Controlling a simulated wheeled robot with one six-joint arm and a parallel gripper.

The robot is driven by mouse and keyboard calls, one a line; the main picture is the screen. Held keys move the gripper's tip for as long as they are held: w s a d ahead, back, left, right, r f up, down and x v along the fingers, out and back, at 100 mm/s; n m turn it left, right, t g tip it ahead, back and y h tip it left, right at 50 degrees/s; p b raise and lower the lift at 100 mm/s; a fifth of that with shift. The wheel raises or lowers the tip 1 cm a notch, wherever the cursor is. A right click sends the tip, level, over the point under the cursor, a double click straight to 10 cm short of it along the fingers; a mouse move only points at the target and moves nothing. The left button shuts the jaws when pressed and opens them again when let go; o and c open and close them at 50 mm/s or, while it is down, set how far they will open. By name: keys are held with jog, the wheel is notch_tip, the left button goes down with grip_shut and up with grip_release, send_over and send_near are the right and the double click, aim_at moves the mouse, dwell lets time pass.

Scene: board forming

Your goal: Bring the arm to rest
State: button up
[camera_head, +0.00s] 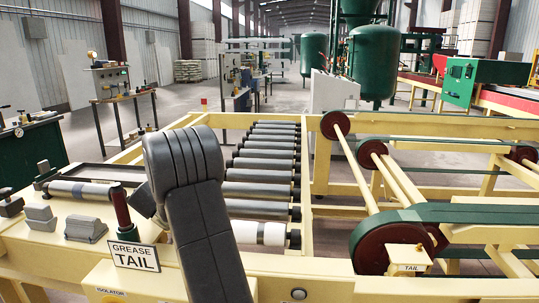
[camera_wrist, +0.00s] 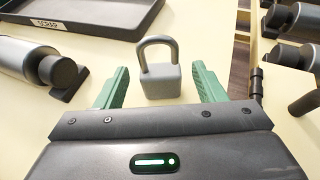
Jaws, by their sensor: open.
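My gripper (camera_wrist: 160,70) shows in the wrist view with its two green fingers spread wide apart. A grey padlock (camera_wrist: 160,84) with a raised shackle stands on the cream surface (camera_wrist: 105,65) beyond and between the fingertips. Nothing is seen held in the fingers. In the head view my dark grey arm rises in the middle foreground and bends over at the top; my gripper is hidden there.
A spare roller (camera_head: 85,190) lies left of my arm, near a dark tray (camera_head: 112,173). Grey blocks (camera_head: 85,228), a dark red post (camera_head: 121,210) and a GREASE TAIL sign (camera_head: 134,256) stand close by. Conveyor rollers (camera_head: 262,175) and green belts (camera_head: 450,212) lie to the right.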

jog(key=x, duration=0.2)
jog(key=shift+w+f, duration=0.15)
jog(key=shift+f, duration=0.2)
notch_tip(320, 180, up, 3)
jog(key=shift+r+p, duration=0.1)
jog(key=shift+p, duration=0.5)
jog(key=shift+r, duration=0.65)
